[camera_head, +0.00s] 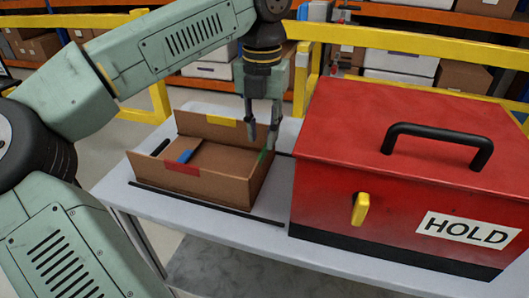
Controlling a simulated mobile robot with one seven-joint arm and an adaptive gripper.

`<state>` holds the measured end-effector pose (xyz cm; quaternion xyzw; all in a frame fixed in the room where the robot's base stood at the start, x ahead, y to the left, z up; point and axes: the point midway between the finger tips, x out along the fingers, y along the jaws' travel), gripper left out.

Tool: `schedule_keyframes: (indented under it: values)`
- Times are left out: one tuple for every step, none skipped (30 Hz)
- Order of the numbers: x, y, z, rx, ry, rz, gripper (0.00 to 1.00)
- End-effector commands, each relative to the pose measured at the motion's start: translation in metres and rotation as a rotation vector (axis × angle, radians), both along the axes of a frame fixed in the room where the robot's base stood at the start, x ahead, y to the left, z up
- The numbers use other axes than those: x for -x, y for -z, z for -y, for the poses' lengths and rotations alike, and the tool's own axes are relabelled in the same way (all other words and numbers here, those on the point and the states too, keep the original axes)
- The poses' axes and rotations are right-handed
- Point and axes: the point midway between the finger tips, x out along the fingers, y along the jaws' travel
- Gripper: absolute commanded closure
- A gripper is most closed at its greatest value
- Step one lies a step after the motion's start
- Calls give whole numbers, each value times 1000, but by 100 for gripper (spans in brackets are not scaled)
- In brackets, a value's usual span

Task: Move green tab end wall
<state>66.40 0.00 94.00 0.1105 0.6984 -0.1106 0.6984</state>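An open brown cardboard box (222,190) sits on the grey-white table in the head view. Its right end wall (257,178) carries a green tab (263,156) and stands roughly upright. The back wall has a yellow tab (221,121), and the front wall has a red tab (182,168). A blue tab (185,156) shows at the left part of the box. My gripper (262,143) points down over the right end wall, close to the green tab. Its two fingers are apart, with no object seen between them. Whether they touch or straddle the wall cannot be told.
A large red case (400,125) with a black handle (437,142), yellow latch (360,209) and HOLD label stands just right of the box. A black strip (205,203) lies in front of the box. Yellow rails (415,38) and shelves stand behind the table (240,230).

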Motion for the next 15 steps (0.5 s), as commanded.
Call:
schedule_keyframes:
  values:
    - [1,11,0,1,2,-3,76]
    - [1,16,0,1,2,-3,76]
    - [1,23,0,0,2,-2,76]
    - [1,29,0,1,2,-3,76]
    - [1,34,0,1,2,-3,76]
    - [1,40,0,1,1,-1,76]
    - [1,43,0,0,1,-2,76]
    - [1,47,0,0,1,-2,76]
    - [1,51,0,2,1,-2,76]
    - [0,54,0,2,1,-1,76]
    - [0,56,0,1,1,0,76]
    - [0,58,0,1,1,0,76]
    - [0,60,0,0,1,0,76]
    - [0,61,0,0,1,0,76]
    - [0,62,0,0,1,0,76]
